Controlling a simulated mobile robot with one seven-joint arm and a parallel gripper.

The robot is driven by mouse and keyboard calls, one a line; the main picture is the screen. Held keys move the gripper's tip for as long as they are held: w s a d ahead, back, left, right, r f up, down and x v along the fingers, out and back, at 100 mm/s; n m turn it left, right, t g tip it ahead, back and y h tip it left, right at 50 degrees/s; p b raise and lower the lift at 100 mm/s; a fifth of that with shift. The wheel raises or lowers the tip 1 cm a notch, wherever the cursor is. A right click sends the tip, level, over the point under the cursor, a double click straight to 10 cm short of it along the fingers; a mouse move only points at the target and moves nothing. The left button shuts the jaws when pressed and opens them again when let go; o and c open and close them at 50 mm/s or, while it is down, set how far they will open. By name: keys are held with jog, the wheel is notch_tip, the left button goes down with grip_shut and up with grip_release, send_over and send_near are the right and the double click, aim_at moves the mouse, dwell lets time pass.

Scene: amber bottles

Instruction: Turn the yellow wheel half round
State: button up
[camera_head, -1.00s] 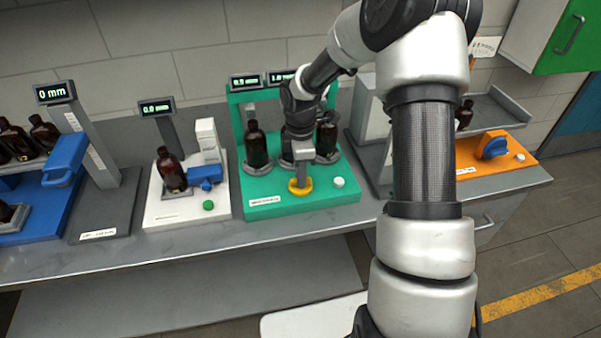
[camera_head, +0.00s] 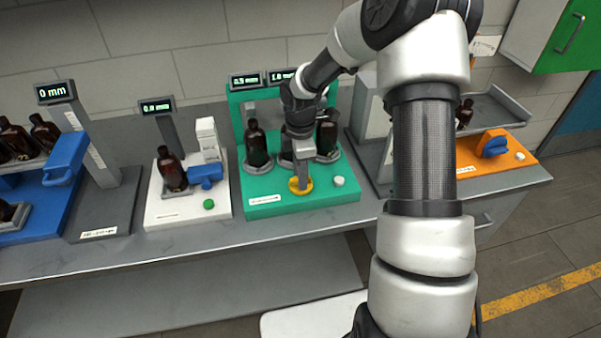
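The yellow wheel (camera_head: 294,187) lies flat on the front part of the green station (camera_head: 262,206), at the middle of the bench. My gripper (camera_head: 302,182) points straight down over it, and its tip meets the wheel. The gripper covers much of the wheel. I cannot see the two fingers apart, so whether they are shut on the wheel is not clear. Several amber bottles (camera_head: 257,148) stand on grey round bases behind the wheel. Two small displays (camera_head: 245,80) sit on top of the green back panel.
A white knob (camera_head: 338,181) is just right of the wheel. To the left is a white station (camera_head: 160,210) with a bottle, a blue part and a green button (camera_head: 208,204). An orange station (camera_head: 515,160) stands at the right. The bench's front strip (camera_head: 200,240) is clear.

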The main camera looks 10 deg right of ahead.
notch_tip(320, 180, up, 18)
jog(key=shift+f, duration=0.25)
dwell(0.4)
jog(key=s+a+r+m+t, duration=0.1)
jog(key=s+a+r+m, duration=0.1)
jog(key=s+r+m, duration=0.3)
jog(key=s+a+r+m+t+b, duration=0.1)
jog(key=s+a+r+m, duration=0.1)
jog(key=s, duration=0.6)
jog(key=s+a+r+m+t, duration=0.1)
jog(key=s+a+r+m, duration=0.1)
jog(key=s+r+m, duration=0.3)
jog(key=s+d+f+m+t, duration=0.1)
jog(key=s+d+m+t, duration=0.1)
jog(key=s+d+m, duration=0.4)
jog(key=shift+s+f+t+p, duration=0.3)
jog(key=shift+s+f+p, duration=0.05)
jog(key=shift+s, duration=0.45)
